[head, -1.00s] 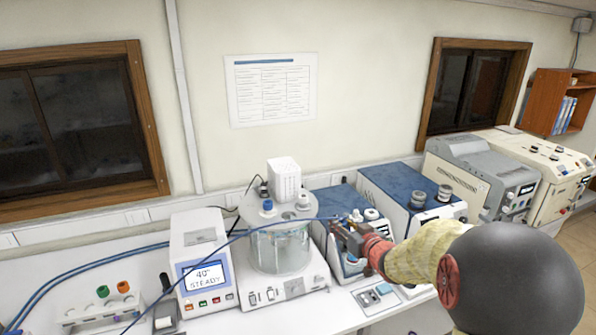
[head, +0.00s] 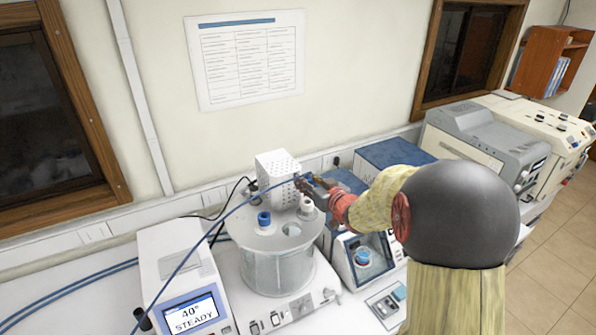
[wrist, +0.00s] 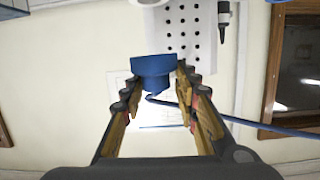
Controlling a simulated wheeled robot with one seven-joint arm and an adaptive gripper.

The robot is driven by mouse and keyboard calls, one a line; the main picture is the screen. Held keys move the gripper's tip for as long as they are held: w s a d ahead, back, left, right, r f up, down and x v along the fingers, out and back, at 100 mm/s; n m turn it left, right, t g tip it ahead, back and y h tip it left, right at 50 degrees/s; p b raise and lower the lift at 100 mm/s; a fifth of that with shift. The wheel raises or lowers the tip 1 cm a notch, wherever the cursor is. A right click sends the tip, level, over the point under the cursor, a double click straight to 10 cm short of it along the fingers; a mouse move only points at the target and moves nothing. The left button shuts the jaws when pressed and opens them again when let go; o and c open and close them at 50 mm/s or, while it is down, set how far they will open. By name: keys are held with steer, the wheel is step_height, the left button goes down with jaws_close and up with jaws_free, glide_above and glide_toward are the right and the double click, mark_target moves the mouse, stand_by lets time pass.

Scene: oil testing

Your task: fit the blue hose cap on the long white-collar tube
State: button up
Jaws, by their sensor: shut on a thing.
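My gripper (head: 314,187) is shut on the blue hose cap (wrist: 153,68), which shows between its fingers in the wrist view. A blue hose (head: 212,225) runs from the cap to the lower left in the head view. A white-collar tube (head: 307,206) stands in the lid of the clear bath (head: 277,267), at its right rear. The gripper is just above and beside this collar, apart from it as far as I can tell. A blue-collar tube (head: 264,219) stands at the lid's left. The tubes' lower lengths are hard to see.
A white perforated box (head: 278,177) rises from the back of the bath, close to the gripper. A white controller (head: 178,275) reading 40° STEADY stands at the left. A blue-topped device (head: 365,255) stands right of the bath, under my arm.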

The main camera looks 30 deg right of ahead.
mark_target(307, 203)
steer(key=shift+w+f, duration=0.1)
steer(key=shift+f, duration=0.05)
steer(key=shift+s+f+b, duration=0.25)
steer(key=shift+f+b, duration=0.15)
steer(key=shift+b, duration=0.05)
step_height(307, 203, down, 3)
steer(key=shift+w+r+b, duration=0.15)
steer(key=shift+r+b, duration=0.05)
steer(key=shift+b, duration=0.7)
steer(key=shift+f+b, duration=0.75)
steer(key=shift+f, duration=0.25)
steer(key=shift+f+b, duration=0.55)
steer(key=o, duration=0.8)
steer(key=shift+c, duration=0.2)
steer(key=shift+s, duration=0.2)
